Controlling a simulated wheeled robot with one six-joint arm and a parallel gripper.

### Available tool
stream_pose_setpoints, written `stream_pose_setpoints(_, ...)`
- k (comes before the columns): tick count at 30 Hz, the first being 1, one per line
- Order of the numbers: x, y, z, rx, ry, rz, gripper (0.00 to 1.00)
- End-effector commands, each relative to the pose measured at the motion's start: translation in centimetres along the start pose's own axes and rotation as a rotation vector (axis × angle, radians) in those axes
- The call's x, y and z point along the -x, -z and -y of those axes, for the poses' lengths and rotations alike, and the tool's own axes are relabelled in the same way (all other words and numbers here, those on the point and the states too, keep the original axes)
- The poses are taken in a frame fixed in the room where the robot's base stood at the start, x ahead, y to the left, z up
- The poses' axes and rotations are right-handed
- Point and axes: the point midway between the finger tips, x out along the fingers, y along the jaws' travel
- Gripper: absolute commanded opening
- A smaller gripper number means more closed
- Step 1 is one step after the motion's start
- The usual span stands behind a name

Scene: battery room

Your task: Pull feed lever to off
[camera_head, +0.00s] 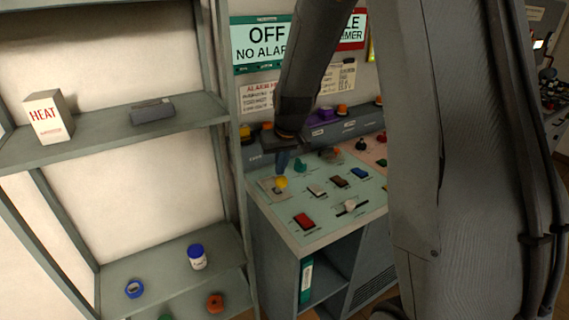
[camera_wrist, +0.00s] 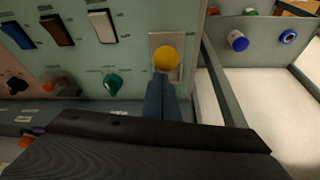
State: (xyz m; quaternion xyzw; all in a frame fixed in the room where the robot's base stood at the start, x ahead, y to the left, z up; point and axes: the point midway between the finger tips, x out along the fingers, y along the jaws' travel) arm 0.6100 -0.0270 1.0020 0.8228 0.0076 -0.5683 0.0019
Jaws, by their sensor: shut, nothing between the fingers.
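A lever with a round yellow knob (camera_head: 281,182) stands on a light plate near the left edge of the pale green console panel (camera_head: 330,233). In the wrist view the yellow knob (camera_wrist: 166,58) is just beyond my fingertips, on its light plate. My gripper (camera_head: 283,169) points down over the panel, right by the knob. In the wrist view my blue-grey fingers (camera_wrist: 163,82) are together with nothing between them. I cannot tell whether they touch the knob. No readable label shows which lever is the feed lever.
A metal shelf (camera_head: 170,119) stands directly left of the console. My arm hides part of the console's right side.

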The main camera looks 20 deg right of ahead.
Motion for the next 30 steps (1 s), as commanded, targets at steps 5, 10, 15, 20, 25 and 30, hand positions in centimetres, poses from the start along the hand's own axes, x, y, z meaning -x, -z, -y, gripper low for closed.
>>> stream_pose_setpoints(5,0.1,-1.0,0.9,0.018,0.006,0.002,0.00)
stream_pose_setpoints(10,0.2,-2.1,0.9,0.021,0.008,0.011,0.00)
stream_pose_setpoints(15,0.1,-2.6,0.7,0.019,0.007,0.015,0.00)
stream_pose_setpoints(20,0.1,-2.8,0.5,0.016,0.006,0.015,0.00)
stream_pose_setpoints(25,0.1,-2.9,0.4,0.016,0.006,0.016,0.00)
stream_pose_setpoints(30,0.0,-2.9,0.4,0.016,0.006,0.017,0.00)
